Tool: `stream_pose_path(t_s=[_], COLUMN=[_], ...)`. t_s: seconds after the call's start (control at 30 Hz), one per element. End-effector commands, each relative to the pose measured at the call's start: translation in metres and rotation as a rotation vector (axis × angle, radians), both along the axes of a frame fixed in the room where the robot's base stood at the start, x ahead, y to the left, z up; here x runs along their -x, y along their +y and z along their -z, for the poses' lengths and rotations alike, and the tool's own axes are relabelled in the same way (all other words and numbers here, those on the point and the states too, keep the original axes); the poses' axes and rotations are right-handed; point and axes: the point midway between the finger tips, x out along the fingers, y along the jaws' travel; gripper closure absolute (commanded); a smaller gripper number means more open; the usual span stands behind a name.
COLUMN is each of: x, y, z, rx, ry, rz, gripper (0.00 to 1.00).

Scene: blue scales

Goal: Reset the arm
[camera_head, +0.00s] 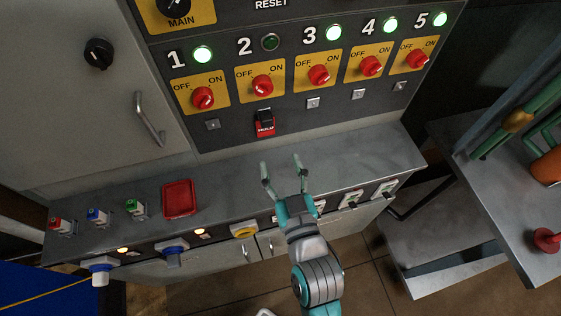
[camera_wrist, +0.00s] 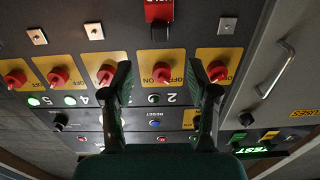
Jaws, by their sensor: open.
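My gripper (camera_head: 284,177) is open and empty over the grey counter, in front of the switch panel. In the wrist view its two fingers (camera_wrist: 160,85) are spread wide, with the panel beyond them. The red knob of switch 2 (camera_wrist: 161,72) shows between the fingers, apart from them. In the head view my arm reaches up from the bottom, right of the middle. The fingers point toward the panel below switches 2 and 3.
The panel has several red knobs, such as knob 1 (camera_head: 203,97). Lamps 1, 3, 4 and 5 glow green; lamp 2 (camera_head: 270,42) is dark. A red lockout tag (camera_head: 265,124) hangs below switch 2. A red tray (camera_head: 180,198) lies on the counter (camera_head: 345,160). A metal table (camera_head: 500,200) stands right.

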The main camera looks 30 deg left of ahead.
Motion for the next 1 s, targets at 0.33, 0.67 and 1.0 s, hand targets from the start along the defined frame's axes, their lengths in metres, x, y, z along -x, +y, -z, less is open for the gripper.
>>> stream_pose_path(t_s=[0.33, 0.67, 1.0], x=[0.0, 0.0, 0.006], y=[0.0, -0.003, -0.106], z=[0.0, 0.002, 0.056], rx=[0.0, 0.002, 0.033], ry=[0.0, 0.003, 0.058], rz=[0.0, 0.005, 0.195], gripper=[0.41, 0.41, 0.41])
